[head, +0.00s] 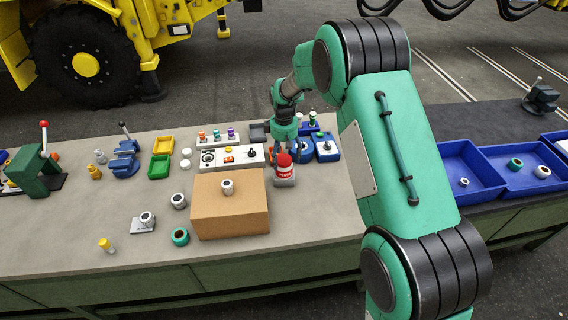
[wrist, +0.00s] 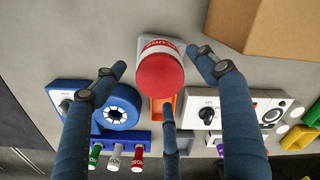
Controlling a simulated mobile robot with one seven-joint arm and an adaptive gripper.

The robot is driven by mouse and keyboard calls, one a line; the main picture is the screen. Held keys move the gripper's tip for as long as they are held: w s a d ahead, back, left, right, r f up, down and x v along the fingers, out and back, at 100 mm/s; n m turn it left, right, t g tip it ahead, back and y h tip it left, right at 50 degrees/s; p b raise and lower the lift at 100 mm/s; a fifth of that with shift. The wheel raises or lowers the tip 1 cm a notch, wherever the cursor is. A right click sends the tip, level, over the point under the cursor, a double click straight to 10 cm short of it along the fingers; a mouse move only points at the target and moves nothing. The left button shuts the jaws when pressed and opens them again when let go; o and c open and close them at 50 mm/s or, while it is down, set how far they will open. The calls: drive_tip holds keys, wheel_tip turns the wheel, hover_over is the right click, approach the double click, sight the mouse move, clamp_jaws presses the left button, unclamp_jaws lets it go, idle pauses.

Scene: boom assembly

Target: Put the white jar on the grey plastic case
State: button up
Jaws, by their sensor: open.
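A jar with a red top and a white band with red lettering (head: 284,165) stands upright near the back middle of the bench, right of the cardboard box. It is the only jar I can make out. It appears to stand on a light grey block (head: 285,181), which may be the grey plastic case; in the wrist view the jar (wrist: 160,76) hides most of that block (wrist: 176,45). My gripper (wrist: 160,72) is open, its blue fingers spread either side of the jar, with a third below it in the picture. No finger visibly grips it.
The cardboard box (head: 230,213) stands close to the left, with a small white ring part (head: 227,186) on top. Control panels (head: 230,157) and a blue unit (head: 326,147) are close behind. Blue trays (head: 470,170) lie to the right.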

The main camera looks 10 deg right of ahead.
drive_tip(key=shift+r+p, duration=0.3)
drive_tip(key=shift+r, duration=2.75)
drive_tip(key=shift+r, duration=0.3)
drive_tip(key=s+d+r+m+t, duration=0.1)
drive_tip(key=s+d+r+m, duration=0.15)
drive_tip(key=s+r, duration=0.85)
drive_tip(key=s+d+r+m+t, duration=0.2)
drive_tip(key=s+d+r, duration=0.1)
drive_tip(key=s+r, duration=0.9)
drive_tip(key=s+d+r+m+t, duration=0.1)
drive_tip(key=s+r+m, duration=0.1)
drive_tip(key=s, duration=1)
drive_tip(key=s+d+r+m+t, duration=0.1)
drive_tip(key=s+r+m, duration=0.1)
drive_tip(key=s, duration=0.9)
drive_tip(key=shift+s+d+r+t, duration=0.25)
drive_tip(key=shift+s+r+t, duration=0.1)
drive_tip(key=shift+r, duration=0.1)
drive_tip(key=shift+m, duration=0.25)
